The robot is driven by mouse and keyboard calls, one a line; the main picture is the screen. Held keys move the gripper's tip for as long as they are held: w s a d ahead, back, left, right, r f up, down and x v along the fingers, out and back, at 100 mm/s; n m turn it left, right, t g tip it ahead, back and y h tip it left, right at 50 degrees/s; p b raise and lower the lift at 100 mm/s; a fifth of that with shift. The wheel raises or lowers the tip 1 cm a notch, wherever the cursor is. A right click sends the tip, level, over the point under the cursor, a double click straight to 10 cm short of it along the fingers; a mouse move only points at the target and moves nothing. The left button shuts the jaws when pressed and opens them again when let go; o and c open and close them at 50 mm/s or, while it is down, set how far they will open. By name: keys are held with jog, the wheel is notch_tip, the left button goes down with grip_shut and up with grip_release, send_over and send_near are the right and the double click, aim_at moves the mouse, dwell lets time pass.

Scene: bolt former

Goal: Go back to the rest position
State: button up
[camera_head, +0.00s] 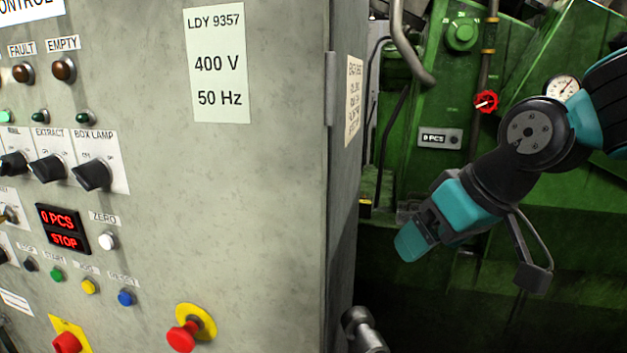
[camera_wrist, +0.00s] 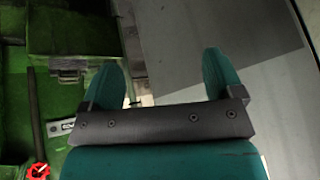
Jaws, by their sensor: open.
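My gripper (camera_head: 412,240) hangs at the right of the head view, teal and black, angled down to the left, in front of the green machine. It is clear of the grey control cabinet (camera_head: 265,190) to its left. In the wrist view my gripper (camera_wrist: 165,80) shows two teal fingers spread apart with nothing between them. Beyond the fingers lie the cabinet's grey side (camera_wrist: 220,50) and green machine parts.
The cabinet carries knobs, buttons and a red emergency stop (camera_head: 182,336). Its display (camera_head: 63,229) reads "0 PCS" and "STOP". The green machine (camera_head: 400,130) has a red handwheel (camera_head: 486,101), a gauge (camera_head: 562,88) and a small counter (camera_head: 440,138). Pipes run down its front.

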jog(key=s+a+f+n+g, duration=0.1)
jog(key=s+f+g, duration=0.1)
jog(key=s, duration=0.7)
jog(key=s+f+n+g, duration=0.1)
jog(key=s+f+g, duration=0.15)
jog(key=s, duration=0.55)
notch_tip(320, 180, up, 15)
jog(key=p, duration=1.5)
jog(key=shift+w+m, duration=0.15)
jog(key=shift+m, duration=0.15)
